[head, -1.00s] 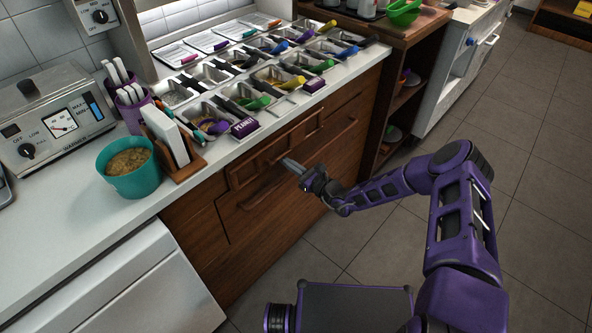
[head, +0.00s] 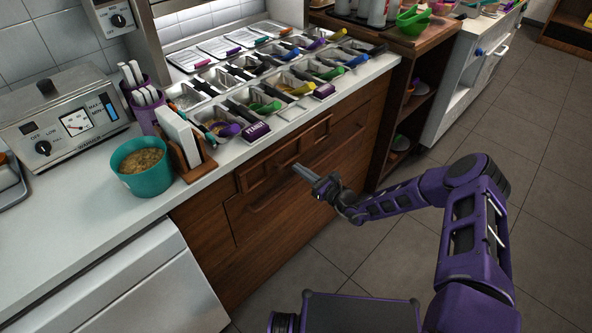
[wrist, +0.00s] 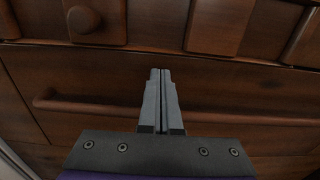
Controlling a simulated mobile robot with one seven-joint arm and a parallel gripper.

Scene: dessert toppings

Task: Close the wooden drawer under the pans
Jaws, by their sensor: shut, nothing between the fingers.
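The wooden cabinet under the pans (head: 262,108) shows an upper drawer front (head: 285,156) with raised panels, directly below the white counter. It looks flush or nearly flush; I cannot tell if a small gap remains. Below it is a larger wooden front with a long bar handle (wrist: 95,106), partly hidden behind my gripper in the wrist view. My gripper (head: 297,168) is shut and empty, in front of the cabinet near the upper drawer's lower edge. In the wrist view my fingertips (wrist: 160,72) point at the wood just below the seam; contact is unclear.
A teal tub (head: 142,168) and a wooden holder (head: 188,150) stand on the counter at left. A white appliance front (head: 140,285) is below them. An open wooden shelf (head: 412,110) stands to the right. The tiled floor (head: 410,255) is clear.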

